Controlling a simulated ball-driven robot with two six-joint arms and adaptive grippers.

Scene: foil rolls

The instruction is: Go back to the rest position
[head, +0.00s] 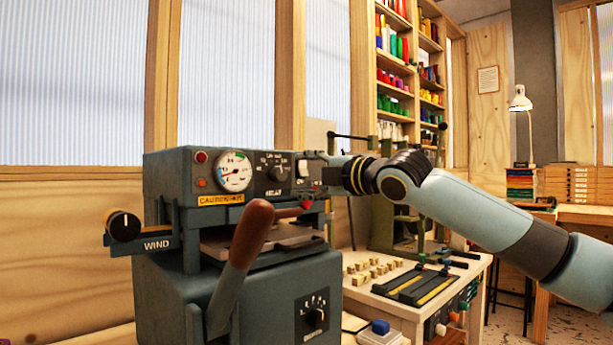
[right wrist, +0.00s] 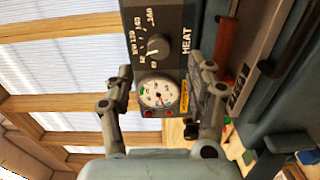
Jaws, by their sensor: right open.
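The right arm comes in from the right in the head view, and my right gripper (head: 324,172) is beside the upper right end of the grey foil machine (head: 270,275). Its fingers are small and partly lost against the machine there. In the right wrist view the two fingers of the right gripper (right wrist: 160,88) stand apart with nothing held between them. The machine's heat dial (right wrist: 158,46) and round gauge (right wrist: 158,93) show beyond the gap. I cannot tell whether the fingers touch the machine. My left gripper is out of view.
A lever with a red-brown handle (head: 253,232) rises at the machine's front, and a wind knob (head: 123,224) sticks out left. A side table (head: 420,309) behind holds small blocks and a dark tray. Shelves (head: 398,90) stand at the back; a lamp (head: 521,102) is at right.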

